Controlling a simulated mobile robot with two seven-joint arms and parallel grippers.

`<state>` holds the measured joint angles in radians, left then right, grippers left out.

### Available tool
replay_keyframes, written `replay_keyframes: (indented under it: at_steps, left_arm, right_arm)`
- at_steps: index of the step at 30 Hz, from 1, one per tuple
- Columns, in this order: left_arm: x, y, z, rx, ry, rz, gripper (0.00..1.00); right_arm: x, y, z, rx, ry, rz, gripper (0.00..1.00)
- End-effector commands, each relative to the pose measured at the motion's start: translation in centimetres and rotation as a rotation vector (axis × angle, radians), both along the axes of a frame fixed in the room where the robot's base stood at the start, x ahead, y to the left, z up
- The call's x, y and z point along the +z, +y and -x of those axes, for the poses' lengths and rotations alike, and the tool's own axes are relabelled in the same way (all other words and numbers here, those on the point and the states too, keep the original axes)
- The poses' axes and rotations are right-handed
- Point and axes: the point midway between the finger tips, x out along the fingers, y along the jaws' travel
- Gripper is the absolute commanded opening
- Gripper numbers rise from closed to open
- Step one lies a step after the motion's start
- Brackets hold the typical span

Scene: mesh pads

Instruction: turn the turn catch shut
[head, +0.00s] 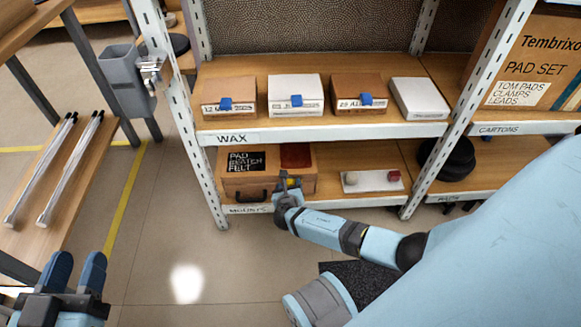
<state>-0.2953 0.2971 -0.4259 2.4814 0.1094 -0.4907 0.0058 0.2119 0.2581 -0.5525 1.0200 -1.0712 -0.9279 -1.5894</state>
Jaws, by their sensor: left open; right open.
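A wooden case (232,185) with a dark lettered label and a dark handle stands on the lower shelf. My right gripper (288,181) is at the right part of the case's front, its jaws open. A small yellowish piece shows between or just behind its fingers; I cannot tell whether this is the turn catch. The gripper hides that part of the case front, so the catch's position and any contact are unclear. My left gripper (76,272) is open and empty at the bottom left, over the floor and away from the shelves.
Several boxes, some with blue clips, stand on the upper shelf (330,131). A grey bin (122,82) and a bench with metal rods (68,165) are at left.

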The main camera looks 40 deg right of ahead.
Motion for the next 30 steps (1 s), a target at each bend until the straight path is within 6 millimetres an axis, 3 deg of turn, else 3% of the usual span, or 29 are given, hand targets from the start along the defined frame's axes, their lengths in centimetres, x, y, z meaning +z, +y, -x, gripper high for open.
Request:
replay_keyframes:
  at_steps: [4, 10, 20, 30]
  left_arm:
    - [-0.11, 0.01, 0.06, 0.000, 0.004, 0.000, 0.42]
    - [-0.18, 0.02, 0.10, 0.000, 0.008, -0.001, 0.42]
    - [-0.13, 0.02, 0.10, 0.000, 0.009, 0.000, 0.42]
    - [-0.25, -0.03, 0.19, 0.000, 0.020, 0.005, 0.42]
  right_arm:
    - [0.02, 0.01, 0.00, 0.000, 0.000, 0.000, 0.59]
    - [0.01, 0.00, 0.00, 0.000, 0.000, 0.000, 0.13]
    - [0.03, -0.03, 0.03, 0.000, -0.017, -0.027, 0.12]
    - [0.03, -0.23, 0.07, 0.000, -0.128, -0.206, 0.12]
